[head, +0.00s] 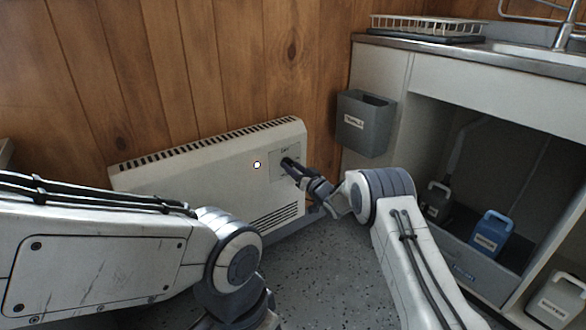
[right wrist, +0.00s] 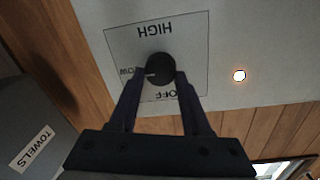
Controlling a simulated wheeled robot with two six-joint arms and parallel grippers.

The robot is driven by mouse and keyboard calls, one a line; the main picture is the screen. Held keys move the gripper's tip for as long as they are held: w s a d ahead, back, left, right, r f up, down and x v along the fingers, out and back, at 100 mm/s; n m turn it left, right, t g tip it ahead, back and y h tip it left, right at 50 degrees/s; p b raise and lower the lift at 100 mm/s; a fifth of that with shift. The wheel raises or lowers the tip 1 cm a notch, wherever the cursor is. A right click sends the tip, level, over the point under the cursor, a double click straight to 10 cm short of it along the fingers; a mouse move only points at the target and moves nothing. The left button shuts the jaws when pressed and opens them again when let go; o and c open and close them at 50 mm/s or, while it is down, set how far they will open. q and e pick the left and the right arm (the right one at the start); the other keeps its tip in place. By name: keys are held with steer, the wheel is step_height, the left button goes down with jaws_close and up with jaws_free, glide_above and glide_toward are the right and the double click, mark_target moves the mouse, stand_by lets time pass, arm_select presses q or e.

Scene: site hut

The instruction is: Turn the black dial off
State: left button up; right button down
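The black dial (right wrist: 160,66) sits on a square panel marked HIGH, LOW and OFF, upside down in the right wrist view. A small pale mark on its left side points toward LOW. The panel is on the front of a white wall heater (head: 190,180). My right gripper (right wrist: 162,80) has one finger on each side of the dial and looks closed on it. In the head view my right gripper (head: 291,168) reaches the heater's panel and mostly hides the dial. My left arm comes in from the left; its gripper is out of frame.
A small light (head: 257,165) glows on the heater beside the panel. A grey towels bin (head: 365,124) hangs on the counter's side, right of the heater. Under the sink counter stand a blue jug (head: 491,236) and other containers. Speckled floor lies open before the heater.

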steer(key=shift+n, duration=0.3)
steer(key=shift+s+a+f+n+y+b, duration=0.2)
steer(key=shift+n+b, duration=0.5)
steer(key=shift+n, duration=2.3)
steer(key=shift+w+d+n+y+b, duration=0.2)
steer(key=shift+n+b, duration=0.5)
steer(key=shift+n, duration=2.3)
steer(key=shift+s+a+f+n+y+b, duration=0.25)
steer(key=shift+n+b, duration=0.45)
steer(key=shift+n, duration=2.3)
steer(key=shift+w+r, duration=0.1)
steer(key=shift+r, duration=0.05)
steer(key=shift+c, duration=1.8)
jaws_free()
steer(key=shift+d, duration=0.1)
